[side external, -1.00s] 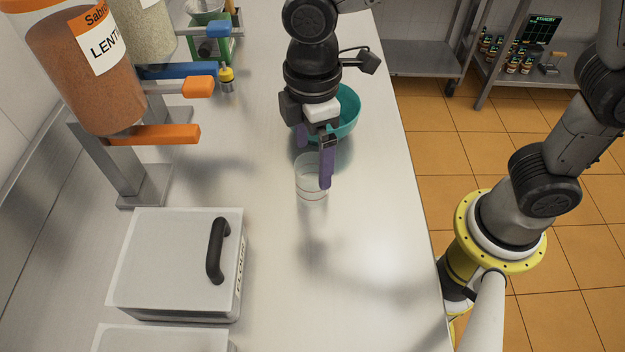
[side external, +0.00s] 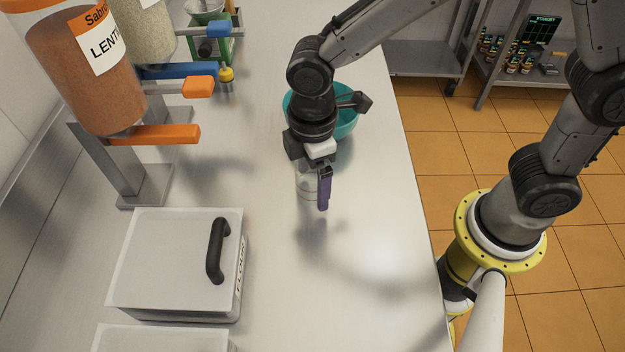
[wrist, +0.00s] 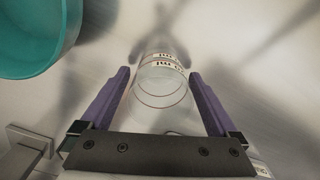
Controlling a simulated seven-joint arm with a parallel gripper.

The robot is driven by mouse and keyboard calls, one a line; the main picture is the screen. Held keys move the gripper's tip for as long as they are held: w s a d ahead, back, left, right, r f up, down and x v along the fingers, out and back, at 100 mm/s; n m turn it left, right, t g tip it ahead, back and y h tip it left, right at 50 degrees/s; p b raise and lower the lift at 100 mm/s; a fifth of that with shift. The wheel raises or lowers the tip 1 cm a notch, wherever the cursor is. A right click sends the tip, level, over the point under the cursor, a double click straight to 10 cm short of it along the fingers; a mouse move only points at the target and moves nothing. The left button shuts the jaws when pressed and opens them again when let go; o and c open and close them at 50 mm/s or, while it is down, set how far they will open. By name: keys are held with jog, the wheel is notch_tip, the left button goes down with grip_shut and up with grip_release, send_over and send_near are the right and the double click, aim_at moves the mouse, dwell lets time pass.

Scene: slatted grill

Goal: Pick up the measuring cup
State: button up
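The measuring cup (wrist: 160,95) is clear, with red lines and ml markings. In the wrist view it lies between the two purple fingers of my gripper (wrist: 160,78), with a gap visible on each side. In the side external view the cup (side external: 305,188) stands on the steel counter, partly hidden behind my gripper (side external: 314,200). The gripper is open and lowered around the cup. Whether a finger touches the cup cannot be told.
A teal bowl (side external: 346,122) stands just behind my gripper, also at the upper left of the wrist view (wrist: 35,35). A lidded flour container (side external: 170,265) and a dispenser with orange levers (side external: 155,134) are on the left. The counter's front middle (side external: 330,300) is clear.

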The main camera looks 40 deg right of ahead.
jog(key=c, duration=1.2)
jog(key=shift+r, duration=0.15)
jog(key=shift+c, duration=0.2)
